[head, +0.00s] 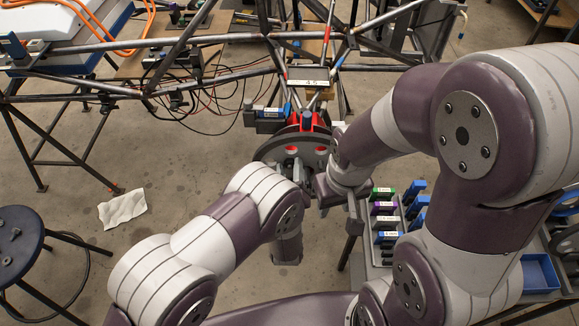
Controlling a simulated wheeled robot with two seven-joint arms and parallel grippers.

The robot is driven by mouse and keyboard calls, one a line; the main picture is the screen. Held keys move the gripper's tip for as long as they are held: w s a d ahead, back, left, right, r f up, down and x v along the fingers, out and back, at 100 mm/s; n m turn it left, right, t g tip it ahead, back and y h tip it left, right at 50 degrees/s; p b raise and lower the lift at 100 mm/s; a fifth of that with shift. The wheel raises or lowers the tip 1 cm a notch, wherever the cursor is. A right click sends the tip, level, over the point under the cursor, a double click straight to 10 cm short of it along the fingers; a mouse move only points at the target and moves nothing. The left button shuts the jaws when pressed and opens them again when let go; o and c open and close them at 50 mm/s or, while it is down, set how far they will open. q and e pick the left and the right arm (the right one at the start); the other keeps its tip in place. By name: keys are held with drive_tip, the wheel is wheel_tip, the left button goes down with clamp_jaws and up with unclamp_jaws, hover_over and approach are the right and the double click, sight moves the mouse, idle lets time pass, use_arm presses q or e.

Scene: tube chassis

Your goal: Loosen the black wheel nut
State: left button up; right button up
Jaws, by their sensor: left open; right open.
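The wheel hub is a grey round disc (268,151) with red parts behind it, at the front of the tube chassis (190,98). I cannot make out the black wheel nut; the hub's middle is largely covered by my arms. My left gripper (294,169) is at the lower part of the disc, partly hidden by its own wrist, and is open. My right gripper (325,188) is just right of it, in front of the disc's lower right edge, and is open. Neither visibly holds anything. Whether either touches the hub I cannot tell.
A tool cart (376,254) with green, purple and blue labelled holders stands right of the hub, under my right arm. A blue bin (541,272) is at its right. A dark stool (18,238) stands at left. A white cloth (122,209) lies on the floor.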

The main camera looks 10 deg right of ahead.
use_arm(q)
clamp_jaws()
drive_tip(key=n, duration=0.3)
drive_tip(key=shift+f+b, duration=0.1)
drive_tip(key=shift+b, duration=0.2)
drive_tip(key=shift+n, duration=1.1)
drive_tip(key=n, duration=0.2)
drive_tip(key=shift+n+b, duration=0.3)
drive_tip(key=shift+b, duration=0.05)
drive_tip(key=n, duration=0.2)
drive_tip(key=shift+n, duration=0.3)
drive_tip(key=n+b, duration=0.1)
drive_tip(key=n, duration=0.2)
drive_tip(key=shift+n, duration=1.1)
